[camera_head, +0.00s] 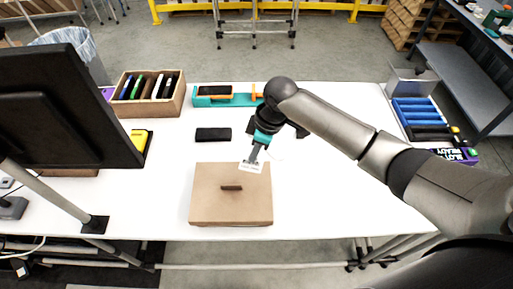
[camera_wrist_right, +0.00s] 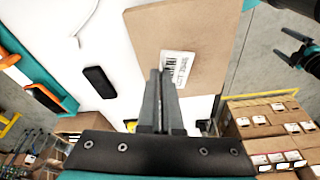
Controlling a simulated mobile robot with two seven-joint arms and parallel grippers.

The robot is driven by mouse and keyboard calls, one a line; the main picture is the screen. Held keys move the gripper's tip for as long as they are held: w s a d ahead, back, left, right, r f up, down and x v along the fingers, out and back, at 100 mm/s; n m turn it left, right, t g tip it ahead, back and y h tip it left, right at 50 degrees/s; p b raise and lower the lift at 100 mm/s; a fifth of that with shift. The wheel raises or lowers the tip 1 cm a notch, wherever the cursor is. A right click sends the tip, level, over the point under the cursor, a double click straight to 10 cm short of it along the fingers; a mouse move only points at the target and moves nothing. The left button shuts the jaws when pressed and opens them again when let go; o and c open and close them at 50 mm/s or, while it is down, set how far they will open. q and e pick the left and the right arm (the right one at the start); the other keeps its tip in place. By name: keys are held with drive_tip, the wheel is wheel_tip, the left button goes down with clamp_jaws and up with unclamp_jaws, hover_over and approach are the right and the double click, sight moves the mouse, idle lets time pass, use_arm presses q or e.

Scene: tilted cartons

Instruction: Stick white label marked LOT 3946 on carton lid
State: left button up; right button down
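The carton (camera_head: 232,205) is a closed brown box on the white table, with a dark slot-like mark on its lid. It fills the upper middle of the right wrist view (camera_wrist_right: 190,25). The white label (camera_head: 250,166) is over the lid's far right edge; its print and barcode show in the right wrist view (camera_wrist_right: 178,66), too blurred to read surely. My right gripper (camera_head: 254,158) has its fingers together at the label's edge, pinching it. I cannot tell whether the label touches the lid. My left gripper (camera_wrist_right: 292,46) shows at the right wrist view's top right, fingers apart and empty.
A black case (camera_head: 213,134) lies behind the carton. A wooden box of upright items (camera_head: 147,108) and a teal tray (camera_head: 212,102) stand at the back. A dark monitor (camera_head: 60,105) blocks the left. Blue items (camera_head: 415,108) sit at right. Table beside the carton is clear.

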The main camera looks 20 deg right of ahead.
sight(255, 167)
drive_tip(key=shift+s+a+f+n+p, duration=0.1)
drive_tip(key=shift+s+f+n+p, duration=0.25)
drive_tip(key=shift+s+n+p, duration=0.55)
use_arm(q)
wheel_tip(255, 167, up, 4)
drive_tip(key=p, duration=0.1)
use_arm(e)
drive_tip(key=shift+s+f+n, duration=0.3)
drive_tip(key=shift+f+n, duration=0.3)
use_arm(q)
wheel_tip(255, 167, down, 7)
drive_tip(key=b, duration=0.7)
use_arm(e)
wheel_tip(255, 167, down, 7)
drive_tip(key=shift+r, duration=0.2)
use_arm(q)
drive_tip(key=shift+r, duration=0.1)
use_arm(e)
drive_tip(key=shift+f, duration=0.25)
drive_tip(key=c, duration=1)
unclamp_jaws()
